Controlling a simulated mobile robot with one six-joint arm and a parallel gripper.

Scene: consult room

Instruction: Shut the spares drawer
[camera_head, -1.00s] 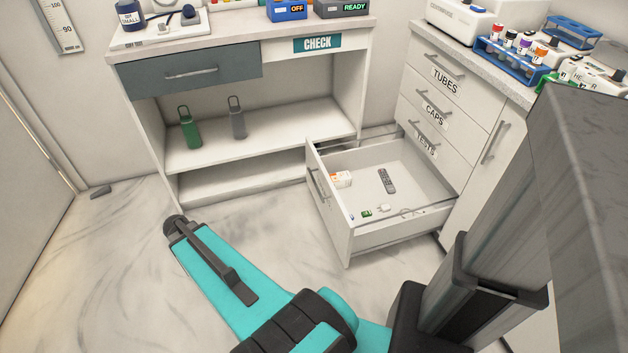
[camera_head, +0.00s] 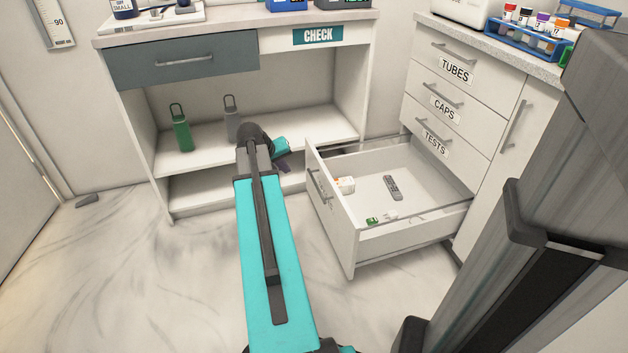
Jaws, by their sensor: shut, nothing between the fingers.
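The bottom drawer (camera_head: 335,221) of the right-hand cabinet stands pulled far out, below the drawer labelled TESTS. Its white front faces left with a bar handle (camera_head: 319,187); any label on it is too oblique to read. Inside lie a dark remote (camera_head: 393,187), a white and orange container (camera_head: 345,185), a small green item (camera_head: 372,220) and small white items. My gripper (camera_head: 284,166) is partly hidden behind my forearm, left of the drawer front and apart from it in the picture. It is shut and empty.
An open-shelved desk (camera_head: 240,150) with a green bottle (camera_head: 181,130) and a grey bottle (camera_head: 232,120) stands behind my arm. The TUBES, CAPS and TESTS drawers (camera_head: 445,95) are shut. The floor left of the open drawer is clear. A dark wedge (camera_head: 87,199) lies far left.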

